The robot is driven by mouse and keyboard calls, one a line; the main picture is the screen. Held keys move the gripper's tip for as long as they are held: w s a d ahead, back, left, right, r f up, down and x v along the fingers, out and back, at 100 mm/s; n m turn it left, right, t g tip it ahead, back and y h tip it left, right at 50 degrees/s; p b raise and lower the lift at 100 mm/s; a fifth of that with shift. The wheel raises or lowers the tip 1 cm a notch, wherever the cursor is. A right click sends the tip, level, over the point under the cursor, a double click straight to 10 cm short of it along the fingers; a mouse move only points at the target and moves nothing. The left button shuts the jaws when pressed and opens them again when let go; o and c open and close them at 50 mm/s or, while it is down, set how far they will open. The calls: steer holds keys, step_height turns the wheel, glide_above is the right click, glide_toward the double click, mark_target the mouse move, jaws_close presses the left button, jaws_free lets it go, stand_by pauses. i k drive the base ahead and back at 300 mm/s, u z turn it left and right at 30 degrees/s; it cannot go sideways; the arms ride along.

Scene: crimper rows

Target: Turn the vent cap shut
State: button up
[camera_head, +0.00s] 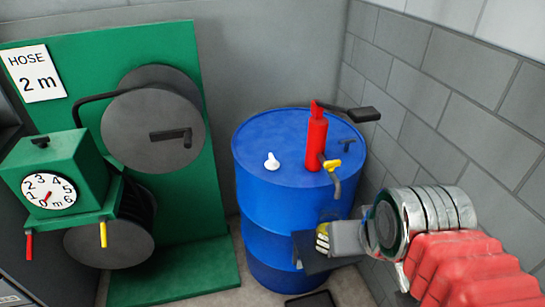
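A blue drum (262,205) stands in the corner. On its top, at the left, is a small white cap with a raised tab (271,161), which looks like the vent cap. A small black T-shaped fitting (346,145) sits at the right of the top; I cannot tell for certain which of the two is the vent cap. My gripper (318,243) comes in from the lower right. It is in front of the drum's side, below the rim and apart from both fittings. I see no object in it. Its fingers are seen side-on and their gap is unclear.
A red hand pump (316,140) with a yellow-collared spout (331,165) and a black lever (360,113) rises from the drum top. A green hose-reel stand (215,200) with a dial box (55,175) is at left. A grey block wall (450,90) closes the right.

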mark_target(272, 159)
steer(key=u, duration=0.9)
steer(key=k, duration=0.65)
steer(key=z, duration=0.45)
steer(key=i, duration=1)
steer(key=z, duration=0.05)
